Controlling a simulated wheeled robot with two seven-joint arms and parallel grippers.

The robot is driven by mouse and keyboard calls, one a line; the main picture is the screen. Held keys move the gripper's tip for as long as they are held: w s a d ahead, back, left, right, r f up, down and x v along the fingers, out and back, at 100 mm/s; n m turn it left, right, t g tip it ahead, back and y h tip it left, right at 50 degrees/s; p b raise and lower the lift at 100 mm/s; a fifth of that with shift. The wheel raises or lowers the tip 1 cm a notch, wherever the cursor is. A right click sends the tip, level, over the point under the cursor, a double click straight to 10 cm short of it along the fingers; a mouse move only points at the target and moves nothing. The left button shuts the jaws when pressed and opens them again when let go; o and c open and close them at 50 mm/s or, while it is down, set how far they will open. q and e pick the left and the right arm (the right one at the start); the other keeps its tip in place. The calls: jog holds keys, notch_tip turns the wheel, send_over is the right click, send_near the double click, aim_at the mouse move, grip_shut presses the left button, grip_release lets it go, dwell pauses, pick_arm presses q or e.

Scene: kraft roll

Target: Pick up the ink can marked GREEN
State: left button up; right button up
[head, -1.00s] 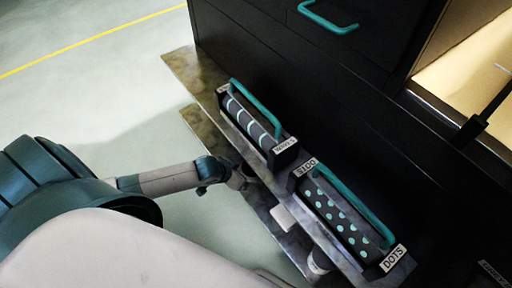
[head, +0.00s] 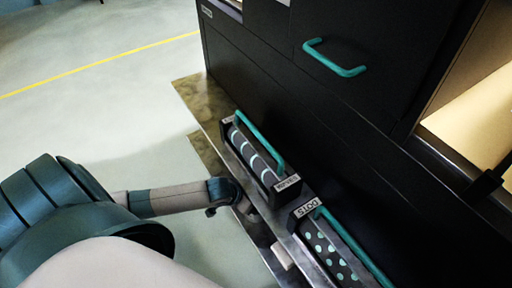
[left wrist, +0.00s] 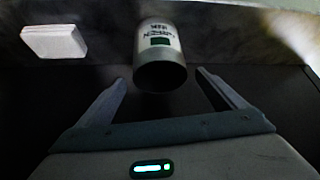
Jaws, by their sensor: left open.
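The ink can (left wrist: 160,48) is a pale cylinder with a green square and dark lettering, which appears upside down and seems to include GREEN. It shows in the left wrist view, top centre, with its dark round end facing the camera. My left gripper (left wrist: 160,82) is open, with one finger on each side below the can. The can lines up with the gap, and I cannot tell how far it is between the fingers. In the head view my left gripper (head: 246,206) is small and partly hidden at the shelf edge. I cannot make out the can there. My right gripper is not in view.
A white block (left wrist: 53,41) lies left of the can; a white block (head: 283,256) also shows on the shelf in the head view. Two patterned rolls, striped (head: 254,157) and dotted (head: 327,253), sit on the ledge beside the black cabinet (head: 300,100). Floor is clear at left.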

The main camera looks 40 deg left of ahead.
aim_at(257, 219)
pick_arm(q)
jog(key=shift+x, duration=0.95)
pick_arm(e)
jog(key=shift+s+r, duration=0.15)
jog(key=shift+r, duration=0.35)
pick_arm(q)
jog(key=shift+b+x, duration=0.65)
jog(key=shift+x, duration=2)
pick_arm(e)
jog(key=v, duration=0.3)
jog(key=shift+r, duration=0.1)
pick_arm(q)
jog(key=c, duration=1.3)
jog(key=shift+o, duration=0.2)
